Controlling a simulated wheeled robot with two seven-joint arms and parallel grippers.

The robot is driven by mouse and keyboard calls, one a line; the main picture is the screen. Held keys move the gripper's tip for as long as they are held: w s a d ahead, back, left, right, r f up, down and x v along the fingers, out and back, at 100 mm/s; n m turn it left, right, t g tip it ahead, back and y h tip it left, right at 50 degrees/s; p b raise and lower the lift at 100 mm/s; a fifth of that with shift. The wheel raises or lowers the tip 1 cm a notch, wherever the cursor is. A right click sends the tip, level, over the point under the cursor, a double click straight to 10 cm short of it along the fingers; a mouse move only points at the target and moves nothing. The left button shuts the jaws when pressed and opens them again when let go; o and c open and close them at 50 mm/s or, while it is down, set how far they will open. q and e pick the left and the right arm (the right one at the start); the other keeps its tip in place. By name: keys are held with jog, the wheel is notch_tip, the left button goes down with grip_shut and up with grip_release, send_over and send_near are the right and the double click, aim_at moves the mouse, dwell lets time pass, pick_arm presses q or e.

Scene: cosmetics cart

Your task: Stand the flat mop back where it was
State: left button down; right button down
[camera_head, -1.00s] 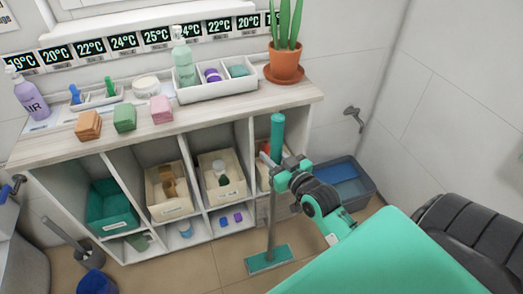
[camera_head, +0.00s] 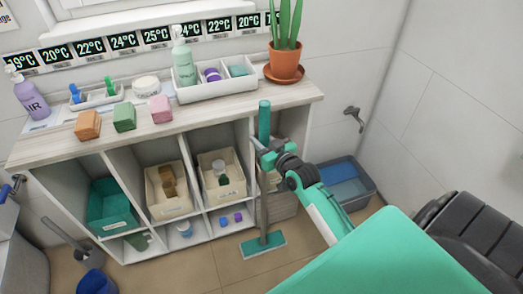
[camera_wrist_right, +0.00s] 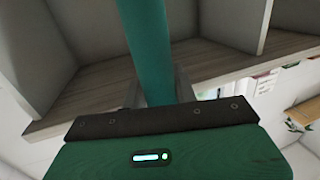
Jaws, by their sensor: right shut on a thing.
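The flat mop (camera_head: 263,215) stands roughly upright in front of the right end of the shelf unit, with a teal upper grip, a grey pole and a flat teal head (camera_head: 263,245) at floor level. In the right wrist view the teal handle (camera_wrist_right: 146,45) runs up between the fingers, partly hidden by the gripper's own body. I cannot tell whether the mop head touches the floor. My left gripper is not in view.
The shelf unit (camera_head: 150,137) stands just behind the mop, with a potted plant (camera_head: 285,60) on its right end. A grey-blue bin (camera_head: 345,183) stands on the floor to the right. A toilet brush (camera_head: 68,235) stands at the left.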

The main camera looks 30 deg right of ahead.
jog(key=shift+f, duration=0.8)
notch_tip(320, 180, down, 2)
jog(key=shift+f+b, duration=0.2)
jog(key=shift+b, duration=0.1)
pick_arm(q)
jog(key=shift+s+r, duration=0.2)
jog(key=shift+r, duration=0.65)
pick_arm(e)
jog(key=shift+w+f, duration=0.15)
jog(key=shift+f, duration=0.15)
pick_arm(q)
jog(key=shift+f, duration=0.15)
pick_arm(e)
jog(key=shift+f, duration=0.1)
jog(key=c, duration=1.4)
grip_release()
jog(key=shift+f, duration=0.1)
jog(key=o, duration=0.3)
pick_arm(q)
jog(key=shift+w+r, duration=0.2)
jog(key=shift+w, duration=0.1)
